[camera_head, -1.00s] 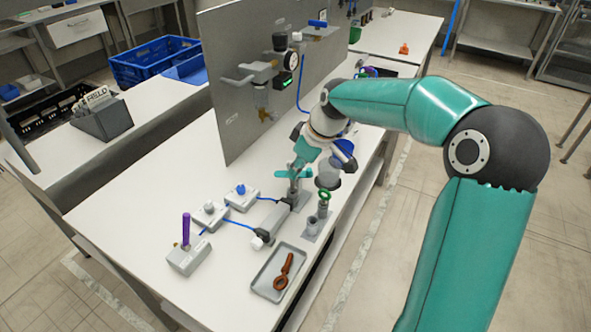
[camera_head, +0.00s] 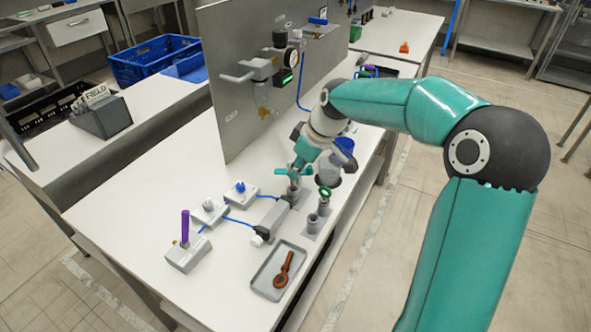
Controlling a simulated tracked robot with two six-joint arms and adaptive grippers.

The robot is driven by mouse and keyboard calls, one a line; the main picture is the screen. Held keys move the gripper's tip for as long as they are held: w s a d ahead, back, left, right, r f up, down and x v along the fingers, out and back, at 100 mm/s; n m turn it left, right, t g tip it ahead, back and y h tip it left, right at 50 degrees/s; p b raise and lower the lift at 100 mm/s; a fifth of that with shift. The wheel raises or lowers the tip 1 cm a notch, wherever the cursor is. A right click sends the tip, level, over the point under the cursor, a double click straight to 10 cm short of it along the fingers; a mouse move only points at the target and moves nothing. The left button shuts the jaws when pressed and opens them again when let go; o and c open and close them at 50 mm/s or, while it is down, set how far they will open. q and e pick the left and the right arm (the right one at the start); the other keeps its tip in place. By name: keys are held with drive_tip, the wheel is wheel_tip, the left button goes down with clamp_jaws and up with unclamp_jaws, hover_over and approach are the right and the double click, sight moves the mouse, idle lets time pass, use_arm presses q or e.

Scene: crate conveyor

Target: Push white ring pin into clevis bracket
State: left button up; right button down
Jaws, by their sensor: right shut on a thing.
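My right gripper (camera_head: 293,174), with teal fingers, points down at the grey clevis bracket (camera_head: 294,194) at the end of the grey cylinder (camera_head: 273,215). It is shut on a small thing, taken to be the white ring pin. The pin is hidden or too small to make out, so I cannot tell how far it sits in the bracket. The bracket is partly covered by the fingers. My left gripper is not in view.
A green ring pin (camera_head: 325,193) stands in a grey holder just right of the bracket. A brown ring pin (camera_head: 285,271) lies in a grey tray (camera_head: 262,287) in front. Valve blocks with blue hoses and a purple-lever block (camera_head: 183,257) stand left. An upright panel (camera_head: 235,120) rises behind.

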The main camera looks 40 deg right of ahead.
sight(295, 184)
drive_tip(key=shift+f+b, duration=2)
idle(1.7)
drive_tip(key=shift+r, duration=0.1)
drive_tip(key=c, duration=0.6)
unclamp_jaws()
drive_tip(key=shift+c, duration=0.2)
drive_tip(key=shift+r+p, duration=2.4)
drive_tip(key=shift+r, duration=0.6)
